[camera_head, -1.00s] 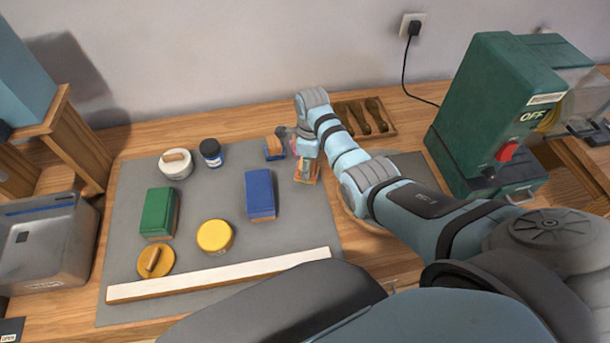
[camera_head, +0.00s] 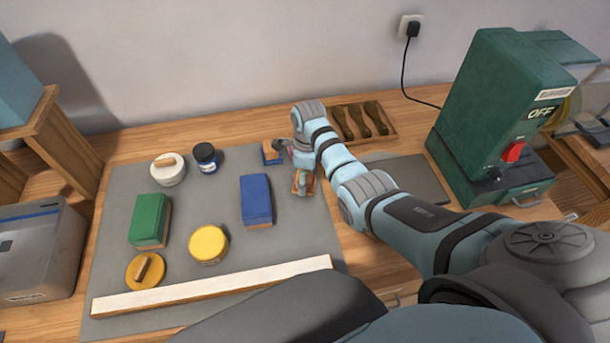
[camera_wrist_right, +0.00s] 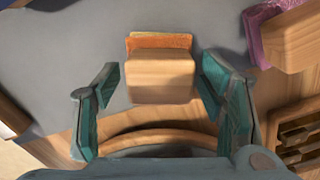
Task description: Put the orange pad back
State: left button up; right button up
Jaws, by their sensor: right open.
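The orange pad (camera_wrist_right: 160,41) lies on the grey mat under a light wooden block (camera_wrist_right: 160,78); its orange edge shows behind the block in the right wrist view. In the head view it is partly hidden by my right gripper (camera_head: 303,180), near the mat's right edge. My right gripper is open, and its teal fingers (camera_wrist_right: 160,95) stand on either side of the wooden block, with gaps visible on both sides. My left gripper is not in view.
A pink-purple pad with a wooden block (camera_wrist_right: 275,35) is close by on the right in the wrist view. A blue block (camera_head: 257,200), green block (camera_head: 149,220) and yellow tin (camera_head: 208,244) stand on the mat (camera_head: 110,265). A wooden tray (camera_head: 385,133) is behind.

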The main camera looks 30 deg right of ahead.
notch_tip(320, 180, up, 12)
jog(key=p, duration=0.3)
jog(key=shift+s+d+r, duration=0.15)
